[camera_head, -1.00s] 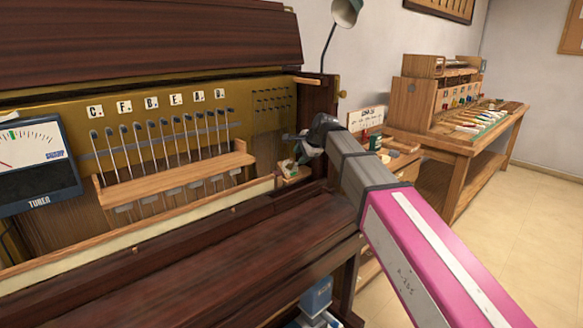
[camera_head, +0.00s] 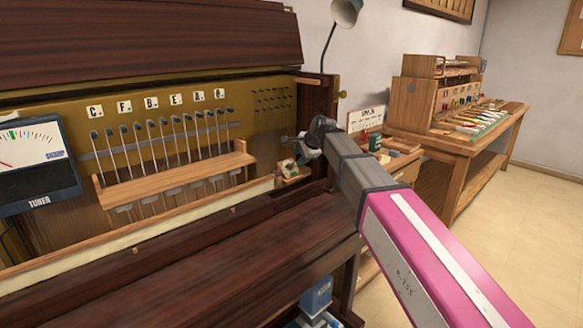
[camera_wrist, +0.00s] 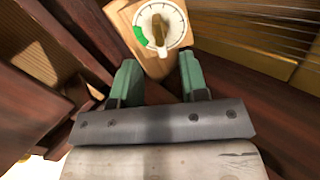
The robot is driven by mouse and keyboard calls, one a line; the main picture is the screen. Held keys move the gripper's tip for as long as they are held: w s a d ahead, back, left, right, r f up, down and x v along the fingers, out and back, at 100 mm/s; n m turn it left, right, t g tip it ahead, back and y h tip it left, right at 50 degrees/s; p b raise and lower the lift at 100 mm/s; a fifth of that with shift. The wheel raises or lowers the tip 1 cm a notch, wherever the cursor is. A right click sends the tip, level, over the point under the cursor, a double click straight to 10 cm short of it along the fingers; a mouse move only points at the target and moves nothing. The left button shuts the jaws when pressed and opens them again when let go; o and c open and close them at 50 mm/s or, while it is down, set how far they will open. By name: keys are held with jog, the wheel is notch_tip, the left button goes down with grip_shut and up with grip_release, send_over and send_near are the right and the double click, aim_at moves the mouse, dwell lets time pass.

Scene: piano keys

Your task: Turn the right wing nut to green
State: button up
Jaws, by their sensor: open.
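In the wrist view, a brass-coloured wing nut (camera_wrist: 158,30) sits at the centre of a white round dial (camera_wrist: 176,16) with tick marks. A green sector (camera_wrist: 141,36) lies on the dial's left side. The wing nut's long side runs nearly up and down in the picture, off the green. The dial is mounted on a light wooden block (camera_wrist: 122,14). My gripper (camera_wrist: 160,74) is open, its two green fingers apart and empty, with the wing nut ahead between their lines.
A tuner (camera_head: 38,165) with a needle meter stands at the left. Several tuning pins and a wooden rail (camera_head: 180,172) fill the piano's open front. The dark piano ledge (camera_head: 190,265) runs below my arm. A workbench (camera_head: 470,145) stands at the right.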

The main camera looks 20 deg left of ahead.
aim_at(292, 165)
jog(key=shift+x, duration=3.45)
jog(key=shift+s+d+r, duration=0.2)
jog(key=shift+d+r, duration=0.2)
jog(key=shift+r, duration=0.1)
jog(key=c, duration=0.7)
